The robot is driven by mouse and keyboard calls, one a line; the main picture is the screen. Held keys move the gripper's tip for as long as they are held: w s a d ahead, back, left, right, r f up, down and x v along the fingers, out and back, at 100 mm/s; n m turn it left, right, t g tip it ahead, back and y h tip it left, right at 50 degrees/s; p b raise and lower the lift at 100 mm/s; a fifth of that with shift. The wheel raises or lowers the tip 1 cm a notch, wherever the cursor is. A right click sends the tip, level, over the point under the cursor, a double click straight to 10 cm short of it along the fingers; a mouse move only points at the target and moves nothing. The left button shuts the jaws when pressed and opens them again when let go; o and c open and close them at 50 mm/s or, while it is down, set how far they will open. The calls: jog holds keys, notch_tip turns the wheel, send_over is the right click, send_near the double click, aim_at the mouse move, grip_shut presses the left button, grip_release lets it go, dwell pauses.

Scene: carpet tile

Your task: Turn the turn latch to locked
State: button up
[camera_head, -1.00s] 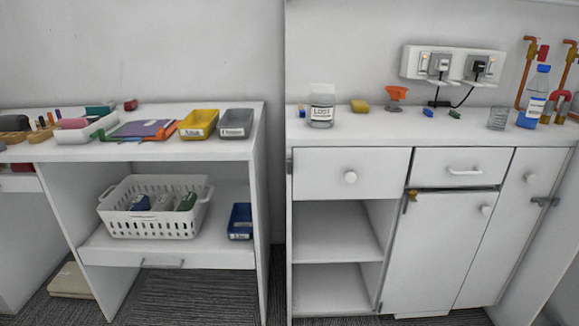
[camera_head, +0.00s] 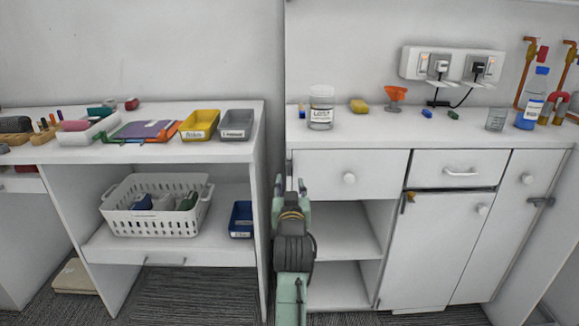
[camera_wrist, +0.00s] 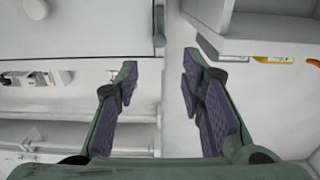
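A small brass-orange latch piece (camera_head: 409,197) sits at the top left corner of the white cabinet door (camera_head: 435,250), below the drawers. A dark grey latch-like fitting (camera_head: 541,201) is at the right edge of the cabinet. I cannot tell from these frames which way either is turned. My gripper (camera_head: 291,187) is upright in front of the cabinet's left edge, well left of both fittings. In the wrist view my gripper (camera_wrist: 158,78) has its two fingers wide apart with nothing between them. No latch can be made out there.
A jar (camera_head: 321,107) and bottle (camera_head: 532,98) stand on top. A desk with a white basket (camera_head: 157,207) is at left.

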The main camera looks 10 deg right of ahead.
aim_at(289, 166)
jog(key=p+x, duration=0.2)
jog(key=x, duration=0.8)
jog(key=shift+w+d, duration=0.15)
jog(key=shift+w, duration=0.15)
jog(key=shift+c, duration=0.2)
grip_shut()
